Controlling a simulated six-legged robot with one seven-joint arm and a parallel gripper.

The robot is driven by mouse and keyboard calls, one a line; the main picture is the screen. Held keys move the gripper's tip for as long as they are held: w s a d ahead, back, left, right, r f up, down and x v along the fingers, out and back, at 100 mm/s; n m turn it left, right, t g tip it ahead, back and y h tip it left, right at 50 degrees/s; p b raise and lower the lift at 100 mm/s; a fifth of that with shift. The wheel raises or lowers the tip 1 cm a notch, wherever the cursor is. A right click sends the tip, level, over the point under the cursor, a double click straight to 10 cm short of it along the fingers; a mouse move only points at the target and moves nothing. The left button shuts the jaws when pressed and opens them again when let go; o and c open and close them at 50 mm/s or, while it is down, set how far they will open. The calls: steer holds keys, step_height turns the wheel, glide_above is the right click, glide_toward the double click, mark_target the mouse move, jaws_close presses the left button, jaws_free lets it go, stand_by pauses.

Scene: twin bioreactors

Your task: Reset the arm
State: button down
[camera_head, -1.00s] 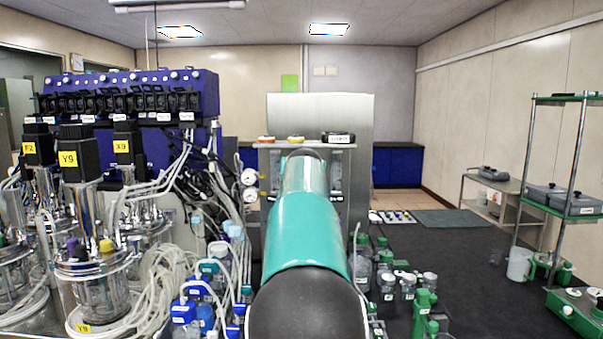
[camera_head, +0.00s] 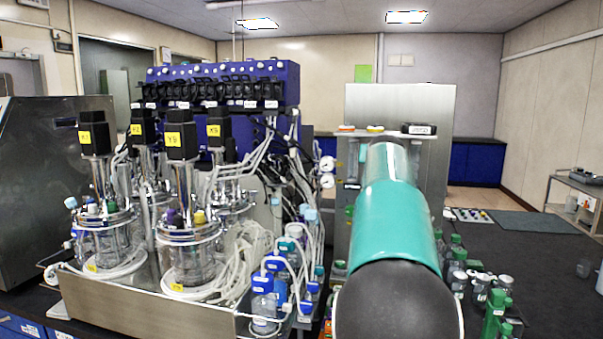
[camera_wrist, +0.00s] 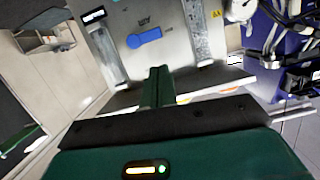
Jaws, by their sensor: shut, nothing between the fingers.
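My arm, teal with a black joint, reaches forward in the head view, in front of a grey metal cabinet (camera_head: 400,110). It hides its own far end, so my gripper does not show there. In the wrist view my gripper (camera_wrist: 158,72) points at a grey panel with a blue handle (camera_wrist: 145,38). Its green fingers are together with nothing between them. The picture is tilted, and I cannot tell how far the panel is from the fingertips.
Glass bioreactor vessels (camera_head: 188,250) with tubing stand on a metal tray (camera_head: 150,312) at left, before a blue pump rack (camera_head: 285,85). Small bottles (camera_head: 480,290) crowd the right of my arm. Dark counter lies open further right, with a grey mat (camera_head: 540,224).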

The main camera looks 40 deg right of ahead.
steer(key=s+a+f+n+y, duration=0.2)
steer(key=a+f+y, duration=0.15)
steer(key=a, duration=0.75)
steer(key=s+a+f+n+y, duration=0.15)
steer(key=a+f, duration=0.35)
steer(key=a, duration=0.6)
steer(key=s+a+f+n+y, duration=0.2)
steer(key=s+a+f+y, duration=0.15)
steer(key=a, duration=0.75)
steer(key=s+a+f+n+g+y, duration=0.2)
steer(key=s+a+f+n+g, duration=0.2)
steer(key=s+a+f, duration=1.2)
steer(key=s+a+n, duration=0.1)
steer(key=a, duration=0.2)
steer(key=shift+s+f+g+y, duration=0.35)
steer(key=shift+s+f+g, duration=0.05)
steer(key=shift+d, duration=0.2)
